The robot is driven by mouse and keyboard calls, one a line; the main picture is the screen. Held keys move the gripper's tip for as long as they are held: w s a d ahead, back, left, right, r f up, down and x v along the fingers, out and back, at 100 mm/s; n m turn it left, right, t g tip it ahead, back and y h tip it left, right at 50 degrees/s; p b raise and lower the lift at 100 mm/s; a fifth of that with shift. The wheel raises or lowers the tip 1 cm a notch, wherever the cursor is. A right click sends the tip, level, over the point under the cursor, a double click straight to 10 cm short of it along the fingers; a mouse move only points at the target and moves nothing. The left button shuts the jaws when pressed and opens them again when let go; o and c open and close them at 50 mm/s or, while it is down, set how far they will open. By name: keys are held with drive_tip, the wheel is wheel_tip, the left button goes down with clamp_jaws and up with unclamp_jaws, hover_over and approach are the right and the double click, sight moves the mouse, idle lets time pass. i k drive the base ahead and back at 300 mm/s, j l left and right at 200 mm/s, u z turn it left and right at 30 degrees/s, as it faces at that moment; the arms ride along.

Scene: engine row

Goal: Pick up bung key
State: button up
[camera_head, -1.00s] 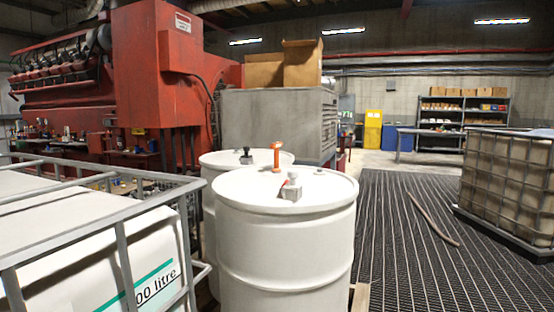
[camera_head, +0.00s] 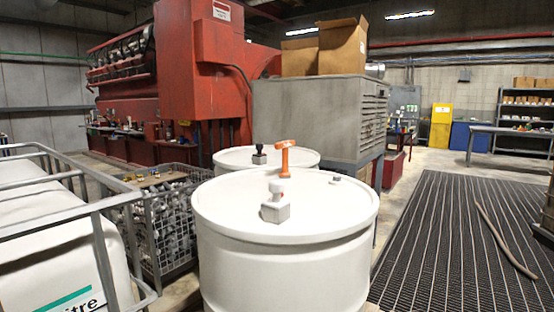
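An orange T-shaped tool (camera_head: 284,157), which looks like the bung key, stands upright at the far side of the front white drum's lid (camera_head: 235,205). Its crossbar is at the top; I cannot tell whether its foot sits in a bung or just rests there. A small grey block with a pale, red-marked knob (camera_head: 275,208) sits on the same lid, nearer to me. A small grey cap (camera_head: 335,179) is on the lid at the right. My gripper is not in view.
A second white drum (camera_head: 228,156) with a black-knobbed fitting (camera_head: 259,154) stands behind. A railed white tank (camera_head: 50,260) and a wire basket of metal parts (camera_head: 160,235) are at left. Dark ribbed matting (camera_head: 440,240) with a loose hose (camera_head: 505,242) lies at right.

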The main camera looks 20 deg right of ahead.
sight(284, 145)
drive_tip(key=i+l+u, duration=0.2)
drive_tip(key=l+u, duration=0.2)
drive_tip(key=l, duration=1)
drive_tip(key=l+u, duration=0.4)
drive_tip(key=l, duration=1)
